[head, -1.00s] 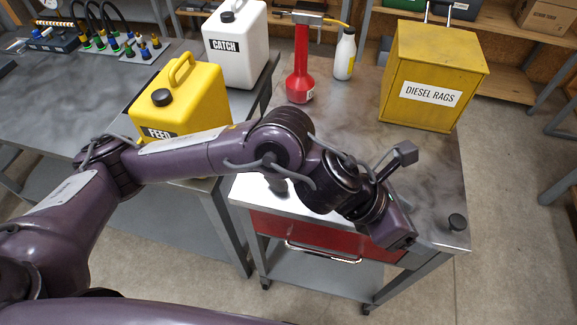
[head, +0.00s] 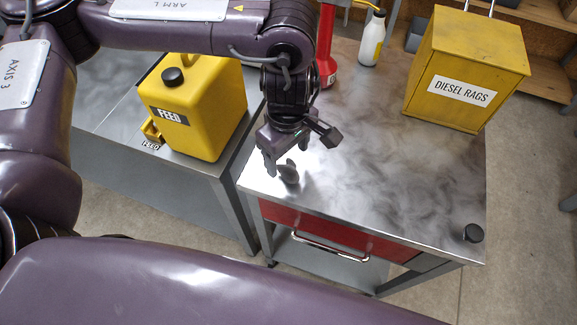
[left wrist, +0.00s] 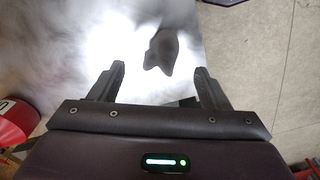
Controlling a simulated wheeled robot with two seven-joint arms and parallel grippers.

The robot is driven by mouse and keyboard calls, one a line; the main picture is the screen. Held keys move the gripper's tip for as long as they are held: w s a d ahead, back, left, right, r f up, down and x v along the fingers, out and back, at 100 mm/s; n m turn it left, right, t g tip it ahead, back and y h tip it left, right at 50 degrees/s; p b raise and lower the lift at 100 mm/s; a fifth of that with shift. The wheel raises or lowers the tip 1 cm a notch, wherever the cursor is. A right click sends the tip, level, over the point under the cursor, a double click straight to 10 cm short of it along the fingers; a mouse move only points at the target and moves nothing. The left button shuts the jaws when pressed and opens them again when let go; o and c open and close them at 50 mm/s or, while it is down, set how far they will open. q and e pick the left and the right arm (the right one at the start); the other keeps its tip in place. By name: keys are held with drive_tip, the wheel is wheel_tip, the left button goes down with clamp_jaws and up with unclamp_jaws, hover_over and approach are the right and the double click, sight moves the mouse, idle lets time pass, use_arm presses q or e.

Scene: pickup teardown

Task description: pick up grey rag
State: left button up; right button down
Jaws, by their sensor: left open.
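The grey rag (head: 289,172) is a small crumpled grey piece standing on the metal top of the cart, near its left edge. My left gripper (head: 284,158) points down just above and beside it. In the left wrist view, the rag (left wrist: 162,50) shows as a dark grey shape ahead of the fingertips of the open left gripper (left wrist: 160,72), roughly between the two fingers. Nothing is held, and a clear gap shows on each side of the rag. My right gripper is not in view.
A yellow FEED can (head: 195,110) stands on the bench to the left. A yellow DIESEL RAGS box (head: 465,75) is at the back right. A black cap (head: 473,233) lies front right. The cart's middle is clear.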

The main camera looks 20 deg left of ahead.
sight(288, 164)
use_arm(q)
drive_tip(key=shift+f, duration=2.2)
drive_tip(key=c, duration=1.1)
drive_tip(key=shift+o, duration=0.2)
drive_tip(key=shift+r, duration=0.1)
wheel_tip(288, 164, up, 20)
drive_tip(key=p, duration=0.1)
